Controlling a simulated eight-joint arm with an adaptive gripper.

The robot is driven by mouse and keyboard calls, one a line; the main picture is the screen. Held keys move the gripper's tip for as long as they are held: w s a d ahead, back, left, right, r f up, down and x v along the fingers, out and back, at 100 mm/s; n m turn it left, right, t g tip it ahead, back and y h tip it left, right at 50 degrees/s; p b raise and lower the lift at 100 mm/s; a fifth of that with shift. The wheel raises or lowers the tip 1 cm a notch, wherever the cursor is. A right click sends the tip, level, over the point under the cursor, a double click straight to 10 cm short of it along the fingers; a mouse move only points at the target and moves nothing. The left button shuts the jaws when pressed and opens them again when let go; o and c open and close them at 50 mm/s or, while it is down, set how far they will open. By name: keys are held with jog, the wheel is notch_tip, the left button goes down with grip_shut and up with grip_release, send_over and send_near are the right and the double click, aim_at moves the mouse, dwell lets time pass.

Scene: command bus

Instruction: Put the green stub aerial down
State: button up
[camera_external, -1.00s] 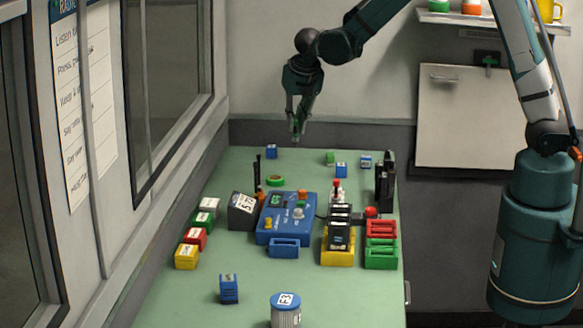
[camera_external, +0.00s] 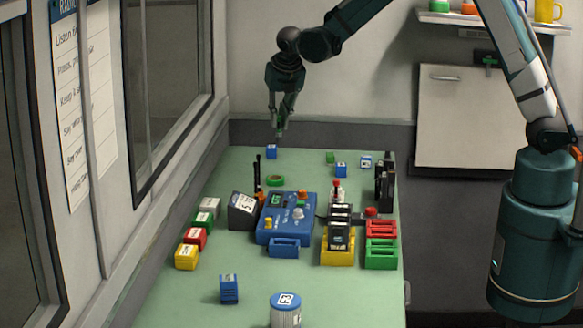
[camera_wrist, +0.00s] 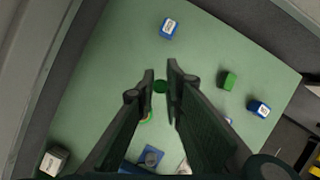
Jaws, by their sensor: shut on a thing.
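My gripper (camera_external: 279,136) hangs above the far left part of the green table, pointing down. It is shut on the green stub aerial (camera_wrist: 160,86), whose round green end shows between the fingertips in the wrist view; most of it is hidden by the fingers. In the external view the aerial is too small and dark to make out clearly. The gripper appears close to a small blue block (camera_external: 271,152) at the back of the table. This block also shows in the wrist view (camera_wrist: 168,28), apart from the fingers.
A green block (camera_external: 330,158) and blue blocks (camera_external: 341,170) (camera_external: 365,162) stand at the back right. A green ring (camera_external: 275,180) lies behind the blue console (camera_external: 285,217). A grey-black box (camera_external: 243,211) stands left of the console.

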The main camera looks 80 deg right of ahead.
aim_at(279, 132)
jog(key=shift+f+b, duration=0.3)
jog(key=shift+f, duration=2.8)
jog(key=shift+f, duration=1.85)
jog(key=shift+f+b, duration=0.2)
jog(key=shift+b, duration=0.1)
jog(key=o, duration=0.8)
jog(key=shift+r, duration=0.25)
jog(key=shift+p+v, duration=0.65)
jog(key=shift+v, duration=5.3)
